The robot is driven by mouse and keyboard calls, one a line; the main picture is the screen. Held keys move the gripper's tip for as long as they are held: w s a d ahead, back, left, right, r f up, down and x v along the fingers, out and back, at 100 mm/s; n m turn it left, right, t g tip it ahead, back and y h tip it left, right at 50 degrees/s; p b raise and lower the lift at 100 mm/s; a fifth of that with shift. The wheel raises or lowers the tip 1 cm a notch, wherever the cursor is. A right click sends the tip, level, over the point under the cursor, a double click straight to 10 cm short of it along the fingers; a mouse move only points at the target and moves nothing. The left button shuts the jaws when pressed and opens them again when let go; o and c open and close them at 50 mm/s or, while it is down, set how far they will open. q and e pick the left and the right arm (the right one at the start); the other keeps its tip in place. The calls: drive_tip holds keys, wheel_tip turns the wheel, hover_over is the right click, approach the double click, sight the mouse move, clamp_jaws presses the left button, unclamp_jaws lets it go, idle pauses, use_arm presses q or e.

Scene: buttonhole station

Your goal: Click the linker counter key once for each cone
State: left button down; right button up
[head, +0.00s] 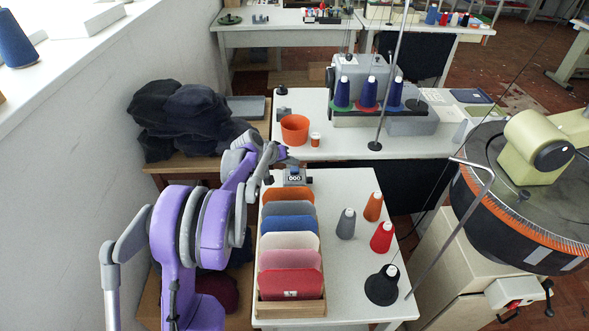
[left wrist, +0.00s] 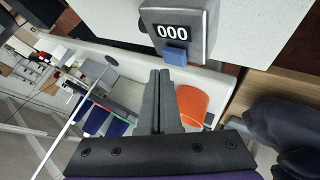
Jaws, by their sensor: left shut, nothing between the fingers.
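The linker counter (head: 294,176) is a small grey box at the far end of the near white table. In the left wrist view the counter (left wrist: 180,32) reads 000 and has a blue key (left wrist: 176,56) on its front. My left gripper (head: 285,157) is shut and empty close to the counter; its fingertips (left wrist: 160,74) are just short of the key, and I cannot tell the exact gap. On the near table stand a grey cone (head: 346,224), an orange cone (head: 373,207), a red cone (head: 382,238) and a black cone (head: 382,287). My right gripper is out of view.
A wooden rack (head: 291,308) of coloured panels fills the table's left side. An orange bin (head: 295,129) and blue cones (head: 368,92) are on the table behind. Dark cloth (head: 180,115) lies at the left. A round machine (head: 530,200) stands at the right.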

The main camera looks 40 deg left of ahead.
sight(292, 171)
use_arm(q)
drive_tip(key=shift+f, duration=0.15)
drive_tip(key=shift+f, duration=0.3)
drive_tip(key=shift+f+b, duration=0.55)
idle(0.6)
drive_tip(key=shift+r, duration=0.1)
drive_tip(key=shift+r+p, duration=0.7)
drive_tip(key=shift+r, duration=0.2)
drive_tip(key=shift+r+p, duration=1.65)
drive_tip(key=shift+r, duration=0.9)
drive_tip(key=shift+f, duration=0.1)
